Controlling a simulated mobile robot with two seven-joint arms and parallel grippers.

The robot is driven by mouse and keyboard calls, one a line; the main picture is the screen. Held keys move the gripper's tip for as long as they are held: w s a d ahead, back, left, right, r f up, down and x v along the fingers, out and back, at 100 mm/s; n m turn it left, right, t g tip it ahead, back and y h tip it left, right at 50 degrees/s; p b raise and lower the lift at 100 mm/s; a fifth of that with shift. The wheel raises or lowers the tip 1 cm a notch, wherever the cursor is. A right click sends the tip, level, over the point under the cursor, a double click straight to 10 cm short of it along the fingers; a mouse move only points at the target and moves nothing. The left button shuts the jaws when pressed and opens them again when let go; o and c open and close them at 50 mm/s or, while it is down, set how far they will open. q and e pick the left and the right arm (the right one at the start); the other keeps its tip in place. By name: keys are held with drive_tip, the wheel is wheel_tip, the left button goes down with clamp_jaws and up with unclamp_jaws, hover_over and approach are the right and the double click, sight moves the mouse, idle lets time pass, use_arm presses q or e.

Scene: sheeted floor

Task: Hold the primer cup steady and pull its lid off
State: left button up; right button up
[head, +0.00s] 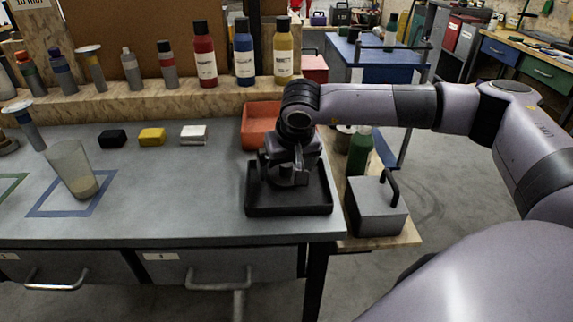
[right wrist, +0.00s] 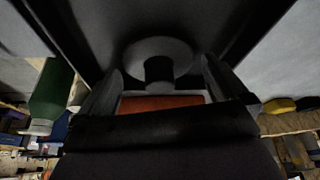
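The primer cup (head: 72,170) is a clear, tapered cup with a little tan liquid at the bottom. In the right wrist view, a grey round lid (right wrist: 158,55) with a dark knob lies in the tray, beyond my spread fingertips (right wrist: 160,75). The fingers look open, with gaps on both sides of the lid. My left gripper is out of view.
An orange bin (head: 259,118) sits behind the tray. A grey box with a black handle (head: 377,205) and a green bottle (head: 359,152) stand to its right. Black, yellow and white blocks (head: 152,137) lie behind the clear middle bench. Several bottles line the shelf.

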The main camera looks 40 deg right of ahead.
drive_tip(key=shift+r, duration=0.15)
drive_tip(key=shift+s+r, duration=0.1)
drive_tip(key=shift+r, duration=0.25)
drive_tip(key=v, duration=1.1)
drive_tip(key=shift+r, duration=0.2)
drive_tip(key=shift+s+f, duration=0.1)
drive_tip(key=shift+s, duration=0.05)
